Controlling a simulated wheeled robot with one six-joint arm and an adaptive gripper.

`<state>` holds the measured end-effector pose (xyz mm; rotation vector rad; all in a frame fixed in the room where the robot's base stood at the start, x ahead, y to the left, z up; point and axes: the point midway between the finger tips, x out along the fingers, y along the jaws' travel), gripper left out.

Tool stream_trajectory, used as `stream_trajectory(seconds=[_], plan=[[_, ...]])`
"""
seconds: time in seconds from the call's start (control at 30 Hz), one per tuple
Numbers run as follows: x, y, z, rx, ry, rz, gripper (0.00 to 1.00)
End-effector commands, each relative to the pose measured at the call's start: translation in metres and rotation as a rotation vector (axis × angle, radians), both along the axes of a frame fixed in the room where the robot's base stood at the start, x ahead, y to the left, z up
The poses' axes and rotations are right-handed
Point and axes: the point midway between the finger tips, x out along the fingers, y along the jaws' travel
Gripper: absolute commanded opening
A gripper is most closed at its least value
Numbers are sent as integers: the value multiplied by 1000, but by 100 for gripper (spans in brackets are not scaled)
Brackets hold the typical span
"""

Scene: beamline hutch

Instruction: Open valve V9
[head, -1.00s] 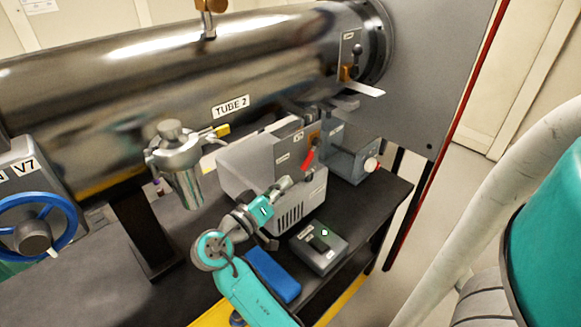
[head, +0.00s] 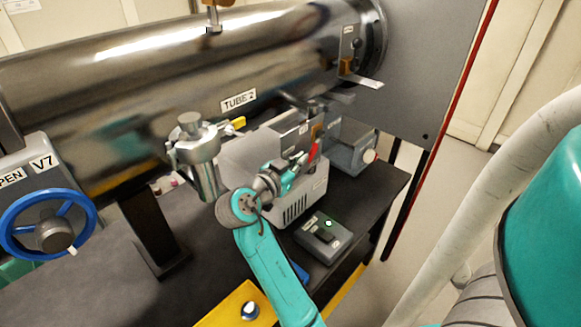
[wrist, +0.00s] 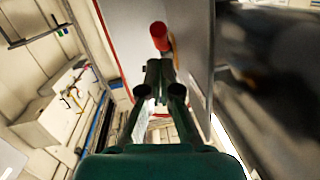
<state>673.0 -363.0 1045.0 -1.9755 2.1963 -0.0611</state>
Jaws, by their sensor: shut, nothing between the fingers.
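No label reading V9 can be made out. A red lever handle (head: 313,153) sticks up at the front of a grey box (head: 262,158) below the tube. In the wrist view its rounded red end (wrist: 158,36) lies just beyond my fingertips. My gripper (head: 300,163) is shut and empty, close beside the red lever in the head view. In the wrist view my gripper (wrist: 160,82) points toward the lever's end; whether they touch cannot be told. The lever's pivot is largely hidden behind my gripper.
The steel tube marked TUBE 2 (head: 180,85) runs above. A blue handwheel (head: 45,222) marked V7 is at left. A steel canister (head: 203,170) stands near my arm. A small box with a green light (head: 322,238) sits on the black bench (head: 350,200).

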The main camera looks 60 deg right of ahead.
Motion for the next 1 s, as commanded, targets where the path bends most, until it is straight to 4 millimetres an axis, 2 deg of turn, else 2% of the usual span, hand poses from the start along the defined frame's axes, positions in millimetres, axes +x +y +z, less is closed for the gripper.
stream_trajectory(seconds=[0.1,0.3,0.77,1.0], plan=[[-2,-16,-2,0,0,-3,0],[-3,-29,-3,1,1,-1,0],[-3,-30,-4,-4,2,1,0],[-4,-32,-12,-69,23,1,0]])
